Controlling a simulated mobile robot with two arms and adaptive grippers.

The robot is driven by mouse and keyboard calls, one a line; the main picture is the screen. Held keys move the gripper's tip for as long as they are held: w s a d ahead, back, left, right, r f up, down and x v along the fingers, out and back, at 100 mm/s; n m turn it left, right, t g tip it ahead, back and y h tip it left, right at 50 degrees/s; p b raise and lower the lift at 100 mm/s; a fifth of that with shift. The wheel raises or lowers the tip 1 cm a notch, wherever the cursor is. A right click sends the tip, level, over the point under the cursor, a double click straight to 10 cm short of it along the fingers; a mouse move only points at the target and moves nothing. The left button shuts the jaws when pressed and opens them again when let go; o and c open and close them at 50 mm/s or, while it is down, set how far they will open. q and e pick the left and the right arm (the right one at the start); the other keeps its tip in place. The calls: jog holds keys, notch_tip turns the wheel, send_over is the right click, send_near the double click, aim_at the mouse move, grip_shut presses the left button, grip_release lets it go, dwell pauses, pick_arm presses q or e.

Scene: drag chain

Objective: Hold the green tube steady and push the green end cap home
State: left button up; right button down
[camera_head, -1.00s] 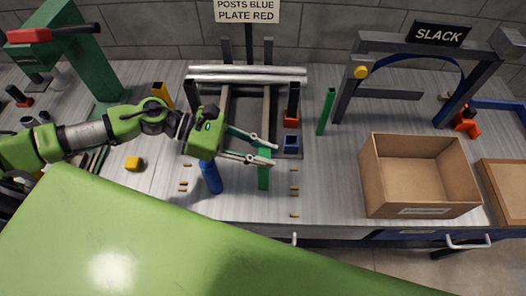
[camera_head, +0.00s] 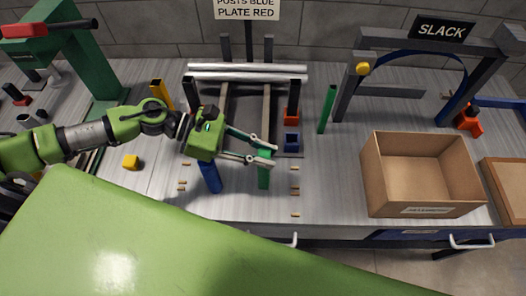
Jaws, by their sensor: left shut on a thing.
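A green tube (camera_head: 263,178) stands upright near the front of the table. My left gripper (camera_head: 264,152) is shut on its upper part, with the fingers reaching in from the left. The fingers hide the tube's top end. A second green post (camera_head: 327,109) stands farther right, apart from the gripper. I cannot make out a separate green end cap. My right gripper is not in view.
A blue post (camera_head: 210,177) stands just left of the held tube. Red (camera_head: 291,116) and blue (camera_head: 292,142) blocks sit behind it to the right. An open cardboard box (camera_head: 420,175) stands at right.

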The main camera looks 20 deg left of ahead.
pick_arm(q)
jog(key=shift+f, duration=0.15)
jog(key=o, duration=0.9)
jog(key=shift+a, duration=0.3)
jog(key=shift+v, duration=5.7)
